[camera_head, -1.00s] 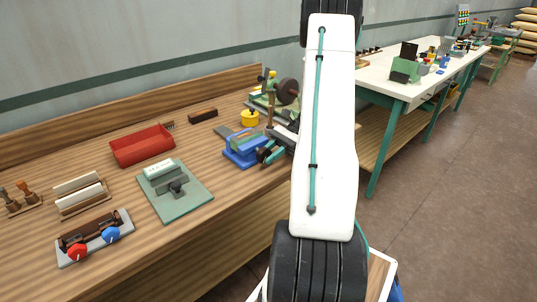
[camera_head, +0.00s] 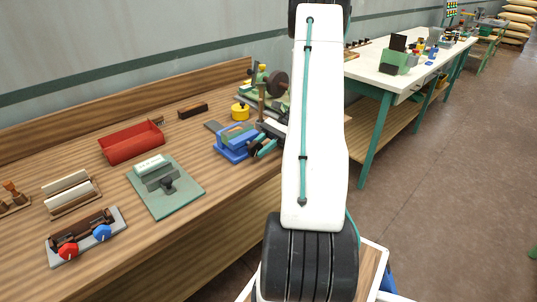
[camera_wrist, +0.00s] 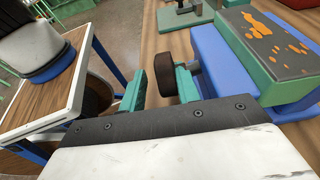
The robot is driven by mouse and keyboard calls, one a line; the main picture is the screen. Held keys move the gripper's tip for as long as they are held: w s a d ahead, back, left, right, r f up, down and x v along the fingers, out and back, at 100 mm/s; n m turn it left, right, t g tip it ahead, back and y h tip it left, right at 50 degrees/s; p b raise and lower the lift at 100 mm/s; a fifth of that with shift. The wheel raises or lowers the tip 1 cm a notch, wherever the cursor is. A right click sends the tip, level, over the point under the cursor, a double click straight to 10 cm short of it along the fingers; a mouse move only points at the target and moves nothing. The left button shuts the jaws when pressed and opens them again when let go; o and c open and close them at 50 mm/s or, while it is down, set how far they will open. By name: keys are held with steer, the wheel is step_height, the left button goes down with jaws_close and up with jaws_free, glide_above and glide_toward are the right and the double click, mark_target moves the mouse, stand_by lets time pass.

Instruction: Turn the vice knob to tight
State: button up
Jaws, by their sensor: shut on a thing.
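The blue vice (camera_head: 224,152) stands near the front edge of the wooden bench, with a green block (camera_wrist: 263,47) marked with orange patches on top. Its dark round knob (camera_wrist: 173,77) faces the front side of the bench. My gripper (camera_head: 262,146) is at the knob in the head view. The knob's pointer or any tight mark cannot be made out.
On the bench are a green plate with a clamp (camera_head: 183,200), a red tray (camera_head: 130,146), a yellow round pot (camera_head: 240,112) and a grey base with red and blue knobs (camera_head: 110,246). A white table (camera_head: 385,76) stands behind at right. The floor at right is clear.

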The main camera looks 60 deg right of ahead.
step_height(320, 180, up, 3)
steer(key=shift+r, duration=0.1)
steer(key=o, duration=1.2)
steer(key=s+a, duration=0.2)
steer(key=s, duration=0.1)
steer(key=s+a, duration=0.1)
steer(key=s, duration=0.1)
steer(key=shift+a+r, duration=0.15)
steer(key=s+a, duration=0.2)
steer(key=s, duration=0.1)
steer(key=shift+a+r, duration=0.25)
steer(key=shift+r, duration=0.05)
steer(key=c, duration=1.2)
steer(key=s+a, duration=0.3)
steer(key=s, duration=0.2)
steer(key=shift+s+r, duration=0.2)
steer(key=shift+s, duration=0.05)
